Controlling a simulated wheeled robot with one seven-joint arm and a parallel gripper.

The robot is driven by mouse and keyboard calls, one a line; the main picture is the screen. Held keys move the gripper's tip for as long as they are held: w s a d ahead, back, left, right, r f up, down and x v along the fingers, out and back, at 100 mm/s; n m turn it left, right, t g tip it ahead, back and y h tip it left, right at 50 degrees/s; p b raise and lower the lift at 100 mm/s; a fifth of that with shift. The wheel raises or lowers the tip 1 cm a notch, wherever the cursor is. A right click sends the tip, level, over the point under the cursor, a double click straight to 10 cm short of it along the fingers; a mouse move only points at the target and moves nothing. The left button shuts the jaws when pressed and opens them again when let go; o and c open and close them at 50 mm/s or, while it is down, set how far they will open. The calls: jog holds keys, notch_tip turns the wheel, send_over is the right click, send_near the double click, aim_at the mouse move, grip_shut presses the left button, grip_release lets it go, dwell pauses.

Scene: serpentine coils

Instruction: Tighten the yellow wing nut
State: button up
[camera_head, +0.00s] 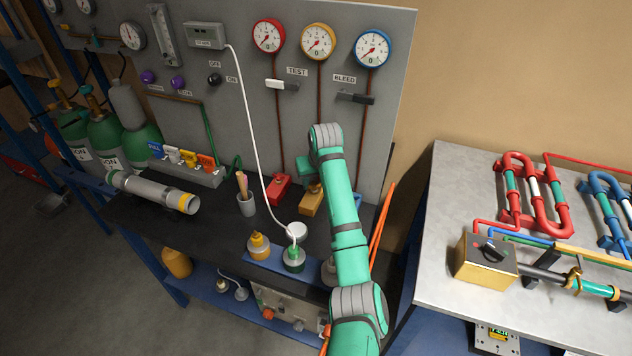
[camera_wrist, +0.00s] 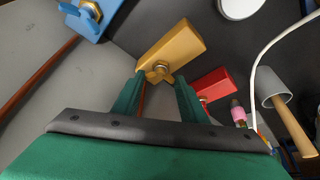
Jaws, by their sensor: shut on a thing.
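The yellow block (camera_wrist: 172,48) carries a brass-coloured wing nut (camera_wrist: 158,73) on its near face in the wrist view. My gripper (camera_wrist: 161,83) reaches the nut with one green finger on each side, shut on it. The fingertips partly hide the nut's wings. In the head view the yellow block (camera_head: 312,200) sits at the back of the dark bench, below the yellow gauge (camera_head: 318,41). My green arm hides the nut there.
The red block (camera_head: 277,188) stands just left of the yellow one. The blue block (camera_wrist: 92,14) shows on the other side in the wrist view. A cup with handles (camera_head: 246,203) and a white hose (camera_head: 257,130) are close by. The grey panel (camera_head: 232,101) rises behind.

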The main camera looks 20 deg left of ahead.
jog(key=m, duration=0.1)
jog(key=m+h, duration=0.1)
jog(key=m, duration=0.2)
jog(key=shift+a+t, duration=0.25)
jog(key=shift+t, duration=0.05)
jog(key=shift+r+m+h, duration=0.1)
jog(key=shift+m+h, duration=0.4)
jog(key=shift+m, duration=0.3)
jog(key=o, duration=0.7)
jog(key=shift+o, duration=0.5)
jog(key=v, duration=1)
jog(key=shift+s+r, duration=0.3)
jog(key=shift+r, duration=0.05)
